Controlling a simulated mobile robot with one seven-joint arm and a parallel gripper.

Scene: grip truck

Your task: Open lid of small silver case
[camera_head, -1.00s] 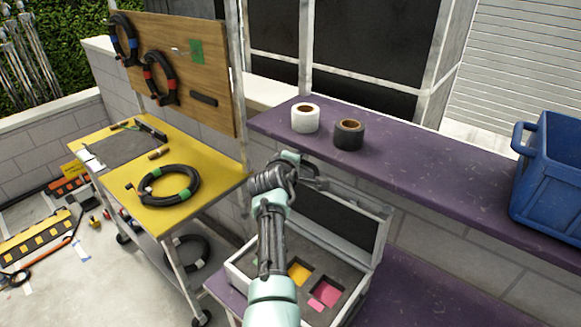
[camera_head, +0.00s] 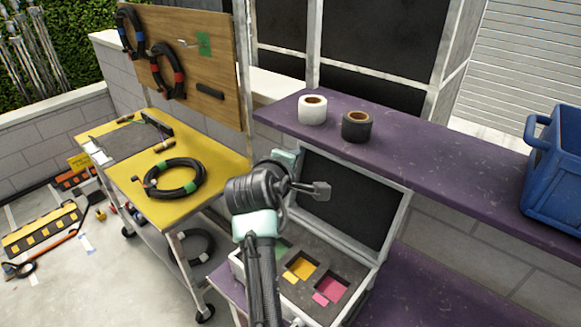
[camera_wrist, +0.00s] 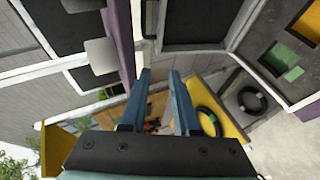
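The small silver case (camera_head: 235,262) stands on a lower purple surface, with grey foam and green, yellow and pink-red compartments inside. Its lid (camera_head: 350,205) stands up, hinged at the back, its dark inner face showing beside the purple shelf edge. In the wrist view the lid (camera_wrist: 195,22) is beyond the fingertips, and the foam inside the case is at upper right. My gripper (camera_wrist: 160,74) is open, its two blue fingers apart with nothing seen between them. In the head view my wrist is in front of the lid's left side and hides the fingers. Contact with the lid cannot be told.
The purple shelf (camera_head: 440,160) behind holds a white tape roll (camera_head: 312,110), a black tape roll (camera_head: 356,126) and a blue crate (camera_head: 553,180). A yellow cart (camera_head: 220,160) with a coiled cable (camera_head: 175,178) stands left. Purple surface right of the case is clear.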

